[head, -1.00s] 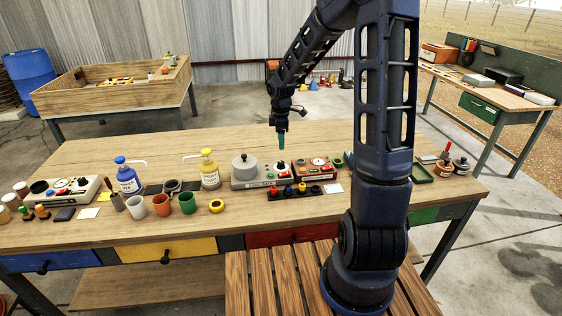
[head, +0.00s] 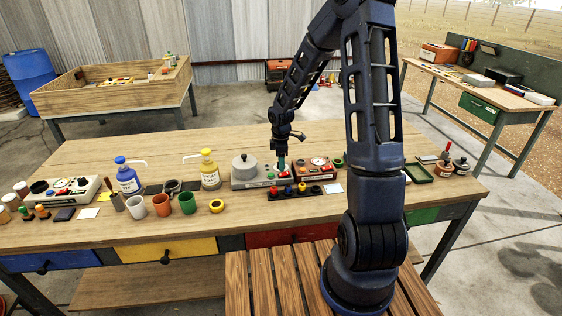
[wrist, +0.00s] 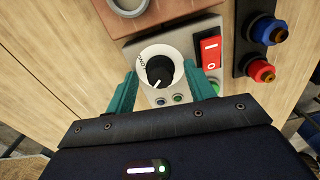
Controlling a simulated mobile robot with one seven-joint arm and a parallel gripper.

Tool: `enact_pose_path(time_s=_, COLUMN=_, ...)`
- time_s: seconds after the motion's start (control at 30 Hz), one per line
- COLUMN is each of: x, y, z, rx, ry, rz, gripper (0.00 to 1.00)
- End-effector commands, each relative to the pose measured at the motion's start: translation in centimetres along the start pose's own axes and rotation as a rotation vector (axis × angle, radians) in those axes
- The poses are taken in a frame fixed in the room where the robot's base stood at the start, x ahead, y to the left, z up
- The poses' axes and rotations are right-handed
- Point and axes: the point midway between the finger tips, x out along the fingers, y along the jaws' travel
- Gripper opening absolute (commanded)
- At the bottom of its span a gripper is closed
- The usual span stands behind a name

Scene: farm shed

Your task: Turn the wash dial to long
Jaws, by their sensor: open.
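The wash dial (wrist: 159,71) is a black knob with a white pointer line on a round white scale plate (wrist: 148,59). In the wrist view it sits between the two teal fingers of my gripper (wrist: 165,88), which are open, one on each side and apart from the knob. The scale lettering is too small to read surely. The dial is on the grey machine (head: 249,175) on the bench; in the head view my gripper (head: 282,165) is down over the right part of this machine and covers the dial.
A red rocker switch (wrist: 210,52) and small buttons (wrist: 177,98) are close to the dial. A dark strip with blue and red knobs (head: 296,190) lies in front. A red machine (head: 314,170) stands to the right, a yellow-topped bottle (head: 209,170) to the left.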

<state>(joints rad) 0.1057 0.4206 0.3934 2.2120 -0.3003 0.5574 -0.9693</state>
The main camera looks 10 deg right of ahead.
Motion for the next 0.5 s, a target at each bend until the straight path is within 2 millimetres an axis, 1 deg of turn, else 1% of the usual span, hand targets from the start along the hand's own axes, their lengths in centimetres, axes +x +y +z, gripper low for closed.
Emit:
enact_pose_path(time_s=0.13, x=-0.01, y=0.0, z=0.0, rx=0.0, ry=0.0, rz=0.0, gripper=0.54)
enact_pose_path(time_s=0.17, x=-0.01, y=0.0, z=0.0, rx=0.0, ry=0.0, rz=0.0, gripper=0.5)
enact_pose_path(time_s=0.2, x=-0.02, y=0.0, z=0.0, rx=0.0, ry=0.0, rz=0.0, gripper=0.42)
enact_pose_path(time_s=0.37, x=-0.02, y=0.0, z=-0.01, rx=0.0, ry=0.0, rz=0.0, gripper=0.11)
enact_pose_path(time_s=0.5, x=-0.03, y=0.0, z=-0.01, rx=0.002, ry=0.0, rz=0.0, gripper=0.1)
